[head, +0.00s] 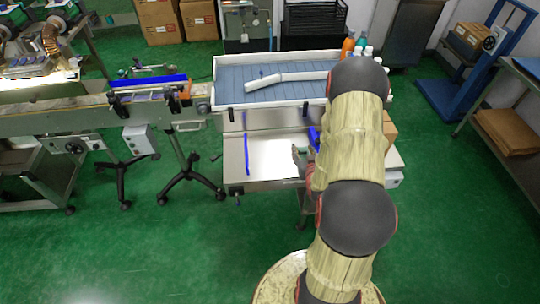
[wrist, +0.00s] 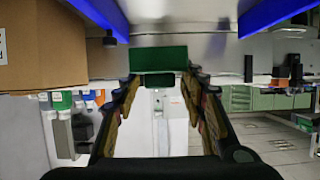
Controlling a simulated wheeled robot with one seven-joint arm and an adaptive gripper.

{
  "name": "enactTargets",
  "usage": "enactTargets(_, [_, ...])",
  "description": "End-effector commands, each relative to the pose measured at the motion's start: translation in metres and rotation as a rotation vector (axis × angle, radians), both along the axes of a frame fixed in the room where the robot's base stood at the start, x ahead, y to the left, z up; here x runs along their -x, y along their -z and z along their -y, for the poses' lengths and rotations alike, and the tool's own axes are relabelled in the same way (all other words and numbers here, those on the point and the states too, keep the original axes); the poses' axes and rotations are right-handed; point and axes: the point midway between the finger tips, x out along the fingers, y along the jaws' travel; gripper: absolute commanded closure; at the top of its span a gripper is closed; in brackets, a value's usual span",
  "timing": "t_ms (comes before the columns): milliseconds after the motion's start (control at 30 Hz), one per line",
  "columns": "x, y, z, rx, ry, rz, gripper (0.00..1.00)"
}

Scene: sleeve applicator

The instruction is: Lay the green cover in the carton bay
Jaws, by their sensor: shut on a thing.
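In the wrist view, a small flat dark green cover (wrist: 159,59) sits across the tips of my gripper (wrist: 161,82). The two fingers reach its left and right ends, and I am shut on it. Blue rails stand ahead on the left (wrist: 103,14) and right (wrist: 268,14), with a grey metal surface between them. In the head view, my gripper (head: 299,158) is over the right part of the metal worktop (head: 268,160), partly hidden by my arm. The cover cannot be made out there. I cannot tell which part is the carton bay.
A brown carton (wrist: 42,45) fills the left of the wrist view, close to my left finger. In the head view, a blue strip (head: 246,154) stands on the worktop's left. A blue-grey tray (head: 270,89) lies behind it, and a conveyor (head: 60,122) is at the left.

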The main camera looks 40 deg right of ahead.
Motion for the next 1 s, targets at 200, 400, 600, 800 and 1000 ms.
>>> enactTargets(200, [-0.037,0.015,0.001,-0.002,-0.003,0.000,0.83])
enactTargets(400, [-0.082,0.035,0.004,-0.001,-0.002,0.000,0.83])
enactTargets(600, [-0.113,0.069,0.006,-0.002,0.000,-0.002,0.83])
enactTargets(800, [-0.131,0.088,0.009,-0.001,0.003,0.000,0.83])
enactTargets(1000, [-0.139,0.097,0.008,-0.001,0.001,-0.001,0.83])
